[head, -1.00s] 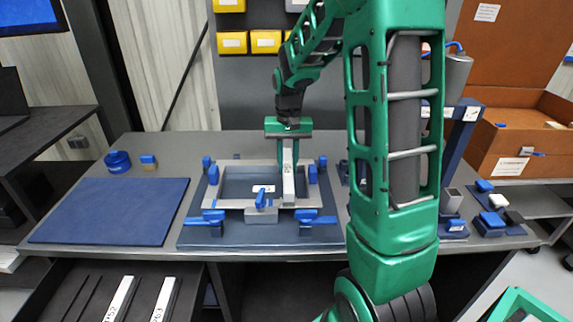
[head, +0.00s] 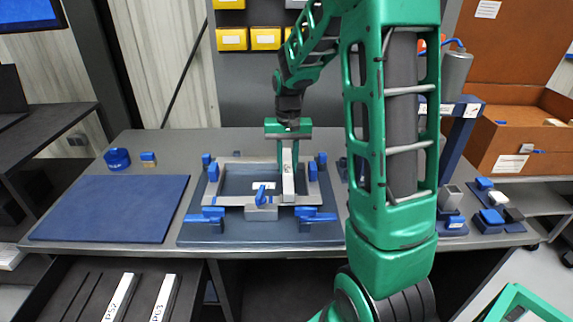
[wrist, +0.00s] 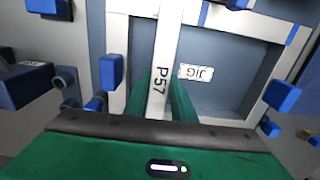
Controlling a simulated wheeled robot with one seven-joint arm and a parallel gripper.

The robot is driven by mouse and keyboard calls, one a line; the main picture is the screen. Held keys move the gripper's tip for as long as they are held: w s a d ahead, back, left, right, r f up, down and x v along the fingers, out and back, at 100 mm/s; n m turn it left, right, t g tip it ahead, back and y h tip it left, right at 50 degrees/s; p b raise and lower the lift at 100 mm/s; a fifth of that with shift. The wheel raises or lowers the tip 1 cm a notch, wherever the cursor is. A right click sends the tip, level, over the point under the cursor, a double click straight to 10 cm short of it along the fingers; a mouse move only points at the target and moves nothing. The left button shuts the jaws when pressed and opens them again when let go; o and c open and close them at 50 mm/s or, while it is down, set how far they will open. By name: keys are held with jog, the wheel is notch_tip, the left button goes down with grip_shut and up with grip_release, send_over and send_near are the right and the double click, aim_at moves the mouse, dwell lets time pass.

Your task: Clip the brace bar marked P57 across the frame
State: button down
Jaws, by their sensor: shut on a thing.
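The brace bar marked P57 (wrist: 160,75) is a pale bar with black lettering. My gripper (wrist: 160,100) is shut on it, a green finger on each side. In the head view my gripper (head: 288,140) points down over the right part of the pale rectangular frame (head: 232,202). The bar (head: 288,180) runs front to back there, its near end at the front rail. I cannot tell whether it rests on the rails. The frame lies on a blue jig board (head: 265,237) with blue clamps (head: 212,215) around it. The bar's far end is partly hidden by my gripper.
A blue mat (head: 110,208) lies clear at the left of the bench. An open drawer (head: 85,290) below holds two more marked bars (head: 122,297). Small blue parts (head: 492,222) and a blue post (head: 455,150) stand at the right. A brown box (head: 510,145) is behind them.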

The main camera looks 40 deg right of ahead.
jog(key=shift+f, duration=0.2)
dwell(0.3)
jog(key=c, duration=1)
grip_release()
jog(key=shift+w, duration=0.1)
jog(key=shift+r, duration=3.5)
